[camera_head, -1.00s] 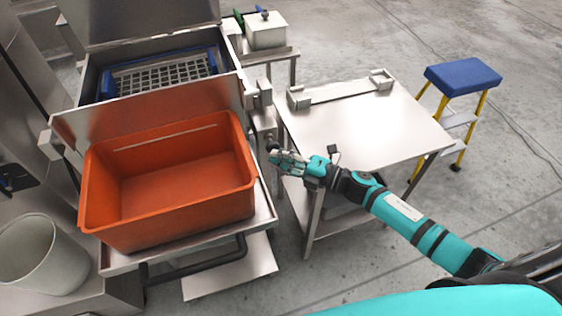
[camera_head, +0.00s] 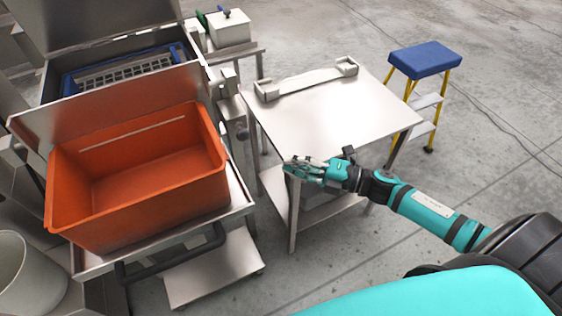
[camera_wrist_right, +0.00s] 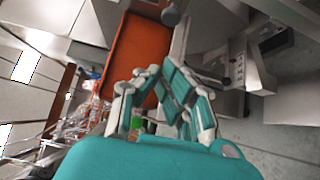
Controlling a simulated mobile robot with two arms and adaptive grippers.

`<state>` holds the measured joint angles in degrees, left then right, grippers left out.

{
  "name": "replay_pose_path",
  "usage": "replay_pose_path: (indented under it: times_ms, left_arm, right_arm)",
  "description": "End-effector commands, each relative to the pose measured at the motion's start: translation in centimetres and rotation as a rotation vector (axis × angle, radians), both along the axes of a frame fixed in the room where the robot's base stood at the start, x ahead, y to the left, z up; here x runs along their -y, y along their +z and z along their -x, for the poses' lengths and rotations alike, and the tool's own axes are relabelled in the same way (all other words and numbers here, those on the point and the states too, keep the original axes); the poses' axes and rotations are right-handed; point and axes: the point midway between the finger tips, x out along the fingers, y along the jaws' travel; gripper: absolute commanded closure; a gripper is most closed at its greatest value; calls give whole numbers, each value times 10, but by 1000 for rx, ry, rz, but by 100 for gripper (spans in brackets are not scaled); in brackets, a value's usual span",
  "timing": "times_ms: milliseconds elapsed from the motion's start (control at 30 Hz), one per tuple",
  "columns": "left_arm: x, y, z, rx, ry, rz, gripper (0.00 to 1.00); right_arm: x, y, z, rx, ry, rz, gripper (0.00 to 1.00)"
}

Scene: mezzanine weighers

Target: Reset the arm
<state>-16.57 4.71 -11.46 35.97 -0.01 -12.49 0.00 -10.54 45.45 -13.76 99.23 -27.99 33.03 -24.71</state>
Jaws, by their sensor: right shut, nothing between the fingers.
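My right gripper (camera_head: 290,167) is shut and empty. It is in front of the near edge of the steel table (camera_head: 325,118), to the right of the orange bin (camera_head: 205,185). My right arm (camera_head: 430,207) comes in from the lower right. In the right wrist view, the gripper's fingers (camera_wrist_right: 158,98) show in the middle, with the orange bin (camera_wrist_right: 135,48) beyond them. My left gripper is not in view.
The orange bin is empty and sits on a steel stand at the left. A blue-topped step stool (camera_head: 420,60) stands right of the table. A white bin (camera_head: 30,270) is at the lower left. The tabletop is mostly bare, with a bracketed bar (camera_head: 305,82) at its back.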

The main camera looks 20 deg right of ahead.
Motion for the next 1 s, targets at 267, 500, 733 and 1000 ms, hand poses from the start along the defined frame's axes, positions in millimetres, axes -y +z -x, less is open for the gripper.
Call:
replay_pose_path:
  times_ms: [267,500,733,1000]
  left_arm:
    - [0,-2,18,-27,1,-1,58]
    - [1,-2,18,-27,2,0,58]
    - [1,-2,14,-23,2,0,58]
    - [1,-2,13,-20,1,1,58]
  right_arm:
    - [2,1,2,1,0,0,100]
    - [2,0,2,1,0,1,100]
    - [19,-31,-8,-90,-99,-46,100]
    - [89,-203,7,-556,-571,-274,100]
